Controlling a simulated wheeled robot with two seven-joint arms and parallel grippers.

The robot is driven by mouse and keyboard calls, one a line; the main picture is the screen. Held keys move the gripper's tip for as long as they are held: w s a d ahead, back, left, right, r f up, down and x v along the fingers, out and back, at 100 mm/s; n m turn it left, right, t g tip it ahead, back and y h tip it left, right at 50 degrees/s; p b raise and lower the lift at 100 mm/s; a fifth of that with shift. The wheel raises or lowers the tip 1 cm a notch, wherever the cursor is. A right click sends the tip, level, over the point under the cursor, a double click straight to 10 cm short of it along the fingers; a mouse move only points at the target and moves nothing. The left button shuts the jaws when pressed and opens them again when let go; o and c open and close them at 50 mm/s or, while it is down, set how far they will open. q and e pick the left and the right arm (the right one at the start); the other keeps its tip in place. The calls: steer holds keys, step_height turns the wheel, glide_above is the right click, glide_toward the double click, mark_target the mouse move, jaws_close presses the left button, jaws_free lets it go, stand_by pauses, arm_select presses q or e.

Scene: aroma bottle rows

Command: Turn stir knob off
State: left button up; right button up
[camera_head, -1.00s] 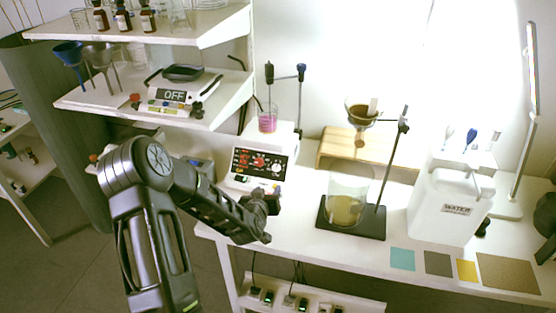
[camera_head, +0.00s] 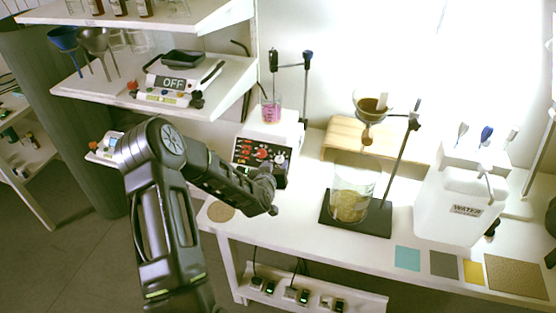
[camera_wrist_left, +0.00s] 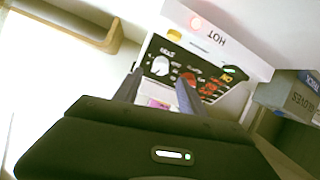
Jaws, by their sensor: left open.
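The white hotplate stirrer (camera_head: 270,129) stands on the bench, with a black front panel (camera_head: 261,153) carrying red displays and knobs. The wrist view shows the panel (camera_wrist_left: 178,66) inverted, with a pale knob (camera_wrist_left: 160,66) by small lettering that looks like STIR. A red knob or display (camera_wrist_left: 187,78) is beside it, partly behind a finger. My left gripper (camera_head: 270,195) is open just in front of the panel's lower right. In the wrist view its fingers (camera_wrist_left: 158,88) are apart and point at the panel, with the pale knob beyond the gap. Contact cannot be told.
A beaker of pink liquid (camera_head: 271,108) stands on the stirrer. To the right are a larger beaker (camera_head: 354,190) on a dark stand, a wooden riser (camera_head: 345,135) and a water container (camera_head: 460,205). A shelf (camera_head: 225,80) with a balance overhangs the left side.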

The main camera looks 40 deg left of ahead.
mark_target(279, 159)
arm_select(q)
steer(key=x, duration=0.5)
steer(key=shift+p, duration=0.4)
jaws_close()
